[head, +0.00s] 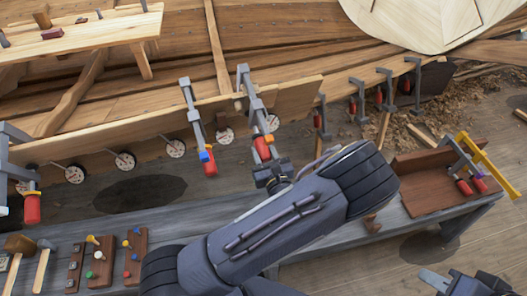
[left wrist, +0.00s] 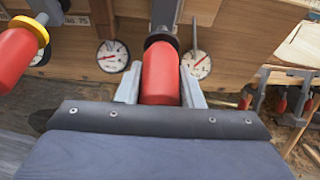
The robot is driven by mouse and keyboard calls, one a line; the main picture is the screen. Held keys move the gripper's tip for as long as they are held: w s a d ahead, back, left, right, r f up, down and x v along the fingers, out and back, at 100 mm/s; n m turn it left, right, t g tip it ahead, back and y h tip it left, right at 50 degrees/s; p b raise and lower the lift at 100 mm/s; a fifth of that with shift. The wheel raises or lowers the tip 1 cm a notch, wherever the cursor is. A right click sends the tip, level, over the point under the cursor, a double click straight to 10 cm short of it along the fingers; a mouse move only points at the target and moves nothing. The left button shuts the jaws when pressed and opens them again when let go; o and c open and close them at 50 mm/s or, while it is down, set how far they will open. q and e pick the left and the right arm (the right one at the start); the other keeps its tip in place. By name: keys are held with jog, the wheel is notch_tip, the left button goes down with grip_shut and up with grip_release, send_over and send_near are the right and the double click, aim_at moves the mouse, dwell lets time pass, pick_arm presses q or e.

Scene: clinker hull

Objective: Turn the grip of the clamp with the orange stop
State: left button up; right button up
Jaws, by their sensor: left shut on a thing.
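The clamp with the orange stop (head: 268,139) hangs on the plank edge near the middle of the head view. Its red grip (head: 262,149) points down towards my left gripper (head: 271,172). In the left wrist view, a red grip (left wrist: 160,75) stands between the two grey fingers of my left gripper (left wrist: 160,92), which is shut on it. A dark collar sits above this grip; no orange stop can be made out there. My right gripper (head: 438,281) is partly in view at the lower right, away from the clamps; its opening is unclear.
A clamp with a blue stop (head: 205,156) hangs just left. Another red grip with a yellow collar (left wrist: 42,30) is close by in the wrist view. Dial gauges (head: 125,161) line the plank. Several clamps (head: 384,88) stand right; a bench (head: 215,207) lies below.

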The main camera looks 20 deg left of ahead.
pick_arm(q)
jog(key=shift+m+g+y+p, duration=0.6)
jog(key=shift+m+g+y, duration=0.1)
jog(key=shift+m, duration=0.2)
jog(key=shift+m+g+y+p, duration=0.3)
jog(key=shift+m+g+y, duration=0.3)
jog(key=shift+m+y, duration=0.3)
jog(key=m+g+y, duration=0.1)
jog(key=m, duration=0.1)
jog(key=shift+f+m, duration=0.1)
jog(key=shift+m, duration=0.2)
jog(key=m+g+y, duration=0.1)
jog(key=m+y, duration=0.1)
jog(key=shift+m+b, duration=0.3)
jog(key=shift+m, duration=0.1)
jog(key=o, duration=1)
